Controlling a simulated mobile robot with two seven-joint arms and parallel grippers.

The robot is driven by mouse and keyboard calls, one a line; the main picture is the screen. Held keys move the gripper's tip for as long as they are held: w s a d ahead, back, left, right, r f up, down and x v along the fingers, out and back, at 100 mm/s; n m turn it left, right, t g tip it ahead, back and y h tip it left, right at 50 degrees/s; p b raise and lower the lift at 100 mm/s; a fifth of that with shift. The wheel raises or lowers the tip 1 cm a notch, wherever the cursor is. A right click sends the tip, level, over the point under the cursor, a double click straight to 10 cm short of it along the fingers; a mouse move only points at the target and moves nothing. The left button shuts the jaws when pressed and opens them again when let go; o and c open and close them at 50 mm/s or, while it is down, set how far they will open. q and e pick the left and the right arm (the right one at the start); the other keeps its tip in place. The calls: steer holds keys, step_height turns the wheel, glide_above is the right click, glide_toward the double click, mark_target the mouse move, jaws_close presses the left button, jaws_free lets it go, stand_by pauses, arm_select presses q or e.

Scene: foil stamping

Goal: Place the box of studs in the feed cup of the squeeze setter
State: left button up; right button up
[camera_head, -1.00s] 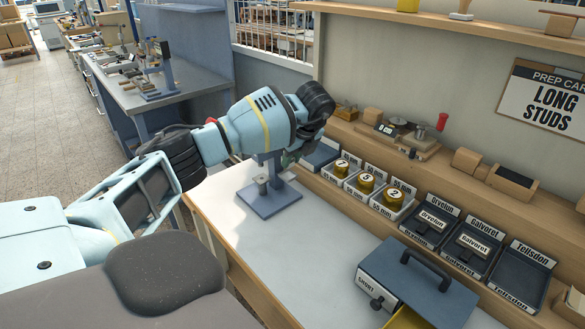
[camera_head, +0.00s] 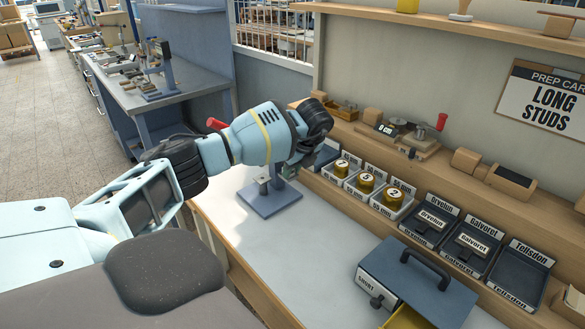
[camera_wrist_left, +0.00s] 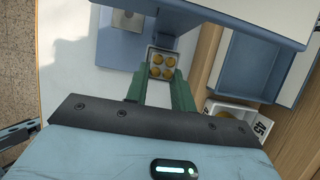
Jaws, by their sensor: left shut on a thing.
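In the head view my wrist hides most of the box and fingers. The blue-grey squeeze setter (camera_head: 270,201) stands on the bench under my left wrist; its red handle (camera_head: 216,124) shows behind my arm. In the left wrist view the setter's base (camera_wrist_left: 108,48) lies beyond and left of the box. I cannot clearly make out the feed cup. My right gripper is out of view.
Numbered bins (camera_head: 366,183) and labelled dark trays (camera_head: 430,221) line the back of the bench. A grey cabinet (camera_head: 420,280) with an open yellow drawer stands at front right. A prep card (camera_head: 548,95) reads LONG STUDS. The middle bench top (camera_head: 300,240) is clear.

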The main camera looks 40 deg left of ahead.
arm_select(q)
steer(key=o, duration=0.9)
steer(key=shift+s+d+f, duration=0.15)
steer(key=shift+s+f, duration=0.05)
steer(key=shift+f, duration=0.55)
steer(key=shift+o, duration=0.3)
steer(key=a+v, duration=0.1)
steer(key=v, duration=1.2)
steer(key=shift+w+r+p, duration=0.2)
steer(key=shift+r+p, duration=0.15)
steer(key=shift+r, duration=0.1)
